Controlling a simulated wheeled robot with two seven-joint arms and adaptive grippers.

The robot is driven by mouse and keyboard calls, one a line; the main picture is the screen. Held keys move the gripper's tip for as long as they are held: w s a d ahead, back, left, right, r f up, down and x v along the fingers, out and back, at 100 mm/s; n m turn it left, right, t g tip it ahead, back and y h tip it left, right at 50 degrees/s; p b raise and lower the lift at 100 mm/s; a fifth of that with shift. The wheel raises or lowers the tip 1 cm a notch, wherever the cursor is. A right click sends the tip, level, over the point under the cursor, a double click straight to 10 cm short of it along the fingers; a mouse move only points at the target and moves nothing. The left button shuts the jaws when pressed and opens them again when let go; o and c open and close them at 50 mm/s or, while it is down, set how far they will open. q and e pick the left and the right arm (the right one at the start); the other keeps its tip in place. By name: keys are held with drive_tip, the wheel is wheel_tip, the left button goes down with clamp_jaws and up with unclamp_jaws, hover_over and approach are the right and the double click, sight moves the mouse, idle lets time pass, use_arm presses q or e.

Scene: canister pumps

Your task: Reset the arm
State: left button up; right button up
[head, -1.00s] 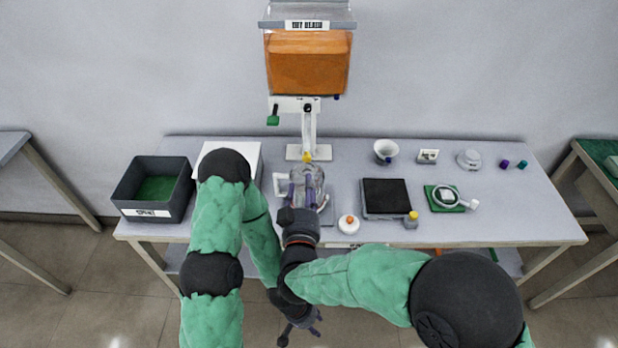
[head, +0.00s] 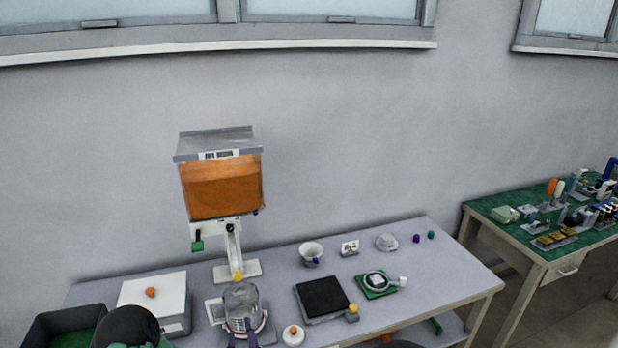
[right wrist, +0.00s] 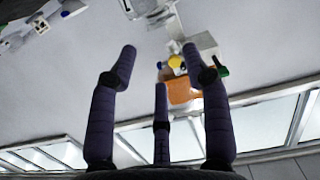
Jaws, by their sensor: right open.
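The dispenser's clear canister (head: 222,190), with orange contents and a grey lid, stands on a white pump stand (head: 232,245) with a green handle (head: 197,246) and yellow nozzle tip (head: 237,277). A clear glass jar (head: 241,298) stands below the nozzle. My right gripper (head: 246,338) shows only as purple fingertips at the bottom edge, in front of the jar's lower part. In the right wrist view my right gripper (right wrist: 160,62) is open, its three fingers spread with nothing held; the orange canister (right wrist: 182,92) is beyond them.
On the table are a white-topped box (head: 150,290) with an orange piece, an orange-topped white jar (head: 293,335), a black-topped scale (head: 321,297), a white cup (head: 311,252) and a green pad (head: 377,284). A dark bin (head: 60,325) is left. A cluttered side table (head: 515,212) stands right.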

drive_tip(key=s+d+f+m+g+h, duration=0.15)
drive_tip(key=d+f+g, duration=0.25)
drive_tip(key=d+f, duration=0.45)
drive_tip(key=d+f+m+g, duration=0.25)
drive_tip(key=d+f, duration=0.35)
drive_tip(key=f, duration=0.6)
drive_tip(key=s+d+f+m+g, duration=0.1)
drive_tip(key=s+d+f+g, duration=0.3)
drive_tip(key=s, duration=0.5)
drive_tip(key=s+d+f+m+g, duration=0.2)
drive_tip(key=s+d+f+g, duration=0.2)
drive_tip(key=s+d+f, duration=0.2)
drive_tip(key=s+f, duration=0.2)
drive_tip(key=s, duration=0.2)
drive_tip(key=shift+s+d+f+m+y, duration=0.2)
drive_tip(key=shift+d+f+m+y, duration=0.05)
drive_tip(key=shift+f+m+y, duration=0.1)
